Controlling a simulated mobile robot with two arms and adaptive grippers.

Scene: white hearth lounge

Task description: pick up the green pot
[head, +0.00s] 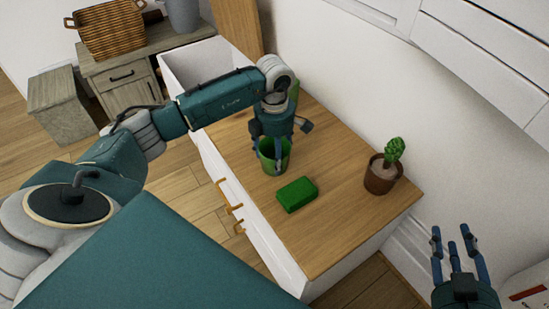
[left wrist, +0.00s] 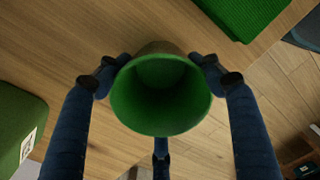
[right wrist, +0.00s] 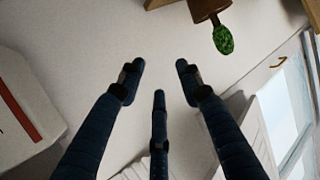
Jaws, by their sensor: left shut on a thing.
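The green pot (head: 267,160) is an empty, open-topped cup shape on the wooden top of the white cabinet. It also shows in the left wrist view (left wrist: 160,118), its open mouth facing the camera. My left gripper (head: 272,150) reaches down over it from above. Its fingers are shut around the pot's rim, touching on both sides, with a third finger at the near side. Whether the pot's base touches the wood is hard to tell. My right gripper (head: 457,250) is open and empty, away from the cabinet at the lower right; it also shows in the right wrist view (right wrist: 158,80).
A green block (head: 297,194) lies just in front of the pot. A potted cactus (head: 383,168) stands near the cabinet's right end. Another green item (head: 293,92) is partly hidden behind my left wrist. The wooden top (head: 335,185) between block and cactus is clear. A wall runs behind.

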